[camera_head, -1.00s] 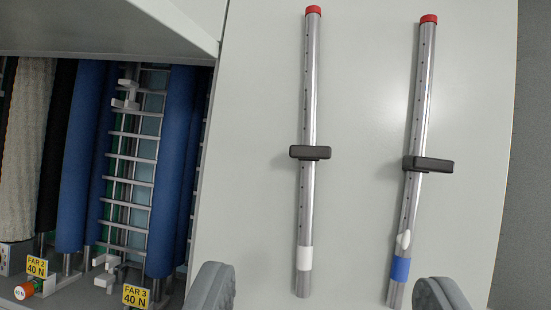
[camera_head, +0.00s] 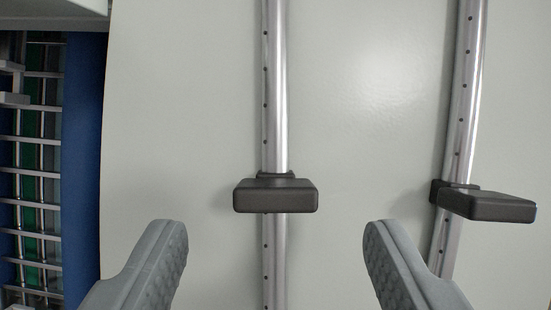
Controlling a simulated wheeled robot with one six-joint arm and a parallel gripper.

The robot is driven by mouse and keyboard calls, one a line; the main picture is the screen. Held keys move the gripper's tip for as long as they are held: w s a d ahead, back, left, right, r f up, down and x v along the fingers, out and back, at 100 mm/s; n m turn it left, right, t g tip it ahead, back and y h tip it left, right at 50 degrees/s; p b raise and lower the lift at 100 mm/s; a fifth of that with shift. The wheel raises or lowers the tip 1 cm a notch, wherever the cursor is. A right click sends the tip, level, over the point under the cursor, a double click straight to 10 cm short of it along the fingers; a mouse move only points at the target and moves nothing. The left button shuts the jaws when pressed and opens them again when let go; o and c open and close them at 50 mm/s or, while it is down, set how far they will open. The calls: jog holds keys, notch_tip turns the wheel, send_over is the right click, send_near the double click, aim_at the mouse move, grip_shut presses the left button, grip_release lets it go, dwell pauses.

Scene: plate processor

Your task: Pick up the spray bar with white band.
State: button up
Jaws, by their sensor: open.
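The left spray bar (camera_head: 274,110) is a silver tube with a row of small holes and a dark grey block handle (camera_head: 275,196) across it. It stands upright in the picture, and its ends, including the white band seen earlier, are out of view. My gripper (camera_head: 275,245) is open and empty. Its two grey fingers are on either side of this bar, apart from it, with the fingertips just below the handle in the picture. The second spray bar (camera_head: 465,95), with its own dark handle (camera_head: 487,205), is to the right; its blue band is out of view.
Both bars lie on a pale grey panel (camera_head: 185,120), which is clear between and around them. At the left, beyond the panel's edge, are a blue roller (camera_head: 82,150) and a metal rack (camera_head: 35,170) inside the machine. The right bar's handle is close to my right finger in the picture.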

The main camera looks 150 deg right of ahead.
aim_at(275, 207)
jog(key=shift+x, duration=2.55)
jog(key=c, duration=1.1)
jog(key=shift+r, duration=5.05)
jog(key=shift+c, duration=0.2)
